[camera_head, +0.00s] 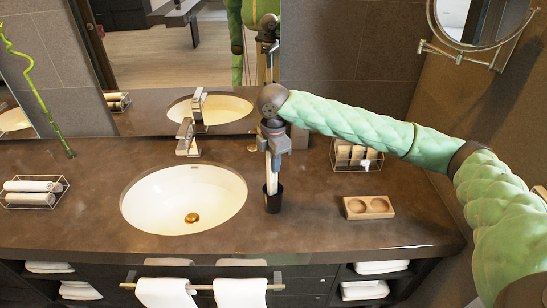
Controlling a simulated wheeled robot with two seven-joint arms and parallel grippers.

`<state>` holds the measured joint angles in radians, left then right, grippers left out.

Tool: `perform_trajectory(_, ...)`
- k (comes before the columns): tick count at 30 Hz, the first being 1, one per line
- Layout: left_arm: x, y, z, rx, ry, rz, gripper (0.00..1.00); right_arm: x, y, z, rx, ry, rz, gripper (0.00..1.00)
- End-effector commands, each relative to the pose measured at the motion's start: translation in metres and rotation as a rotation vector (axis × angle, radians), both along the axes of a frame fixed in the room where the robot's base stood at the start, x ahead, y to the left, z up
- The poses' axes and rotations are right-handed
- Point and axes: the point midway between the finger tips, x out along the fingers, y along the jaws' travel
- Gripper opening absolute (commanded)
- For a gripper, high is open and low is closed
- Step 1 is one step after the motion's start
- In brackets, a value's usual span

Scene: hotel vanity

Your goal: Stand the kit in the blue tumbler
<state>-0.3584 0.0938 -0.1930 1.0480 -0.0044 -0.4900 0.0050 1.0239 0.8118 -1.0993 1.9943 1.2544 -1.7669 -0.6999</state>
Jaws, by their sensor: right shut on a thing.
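A dark tumbler (273,203), nearly black with a blue tint, stands upright on the counter just right of the sink. My right gripper (273,158) points down above it and is shut on the kit (270,180), a slim pale upright piece. The kit's lower end overlaps the tumbler's mouth. I cannot tell how deep it sits inside, since the tumbler's wall hides its bottom. My left gripper is not in view.
The white sink (150,200) with its faucet (187,140) lies left of the tumbler. A wooden two-hollow holder (369,207) sits to the right. A wire basket (345,160) stands behind it, and a towel rack (52,198) at far left. The front counter is clear.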

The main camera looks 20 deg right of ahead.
Motion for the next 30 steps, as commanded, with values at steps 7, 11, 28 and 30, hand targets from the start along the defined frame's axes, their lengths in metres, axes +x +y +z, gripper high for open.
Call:
perform_trajectory(7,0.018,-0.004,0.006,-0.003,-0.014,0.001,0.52,0.0,0.0,-0.012,0.001,0.001,0.0,0.0)
perform_trajectory(11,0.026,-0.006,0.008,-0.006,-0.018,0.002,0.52,0.0,0.0,-0.019,0.001,0.0,-0.001,0.0)
perform_trajectory(28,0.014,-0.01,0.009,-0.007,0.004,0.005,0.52,0.0,0.0,-0.046,0.001,0.0,0.0,0.0)
perform_trajectory(30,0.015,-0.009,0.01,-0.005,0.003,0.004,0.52,0.0,0.001,-0.049,0.001,0.0,0.0,0.0)
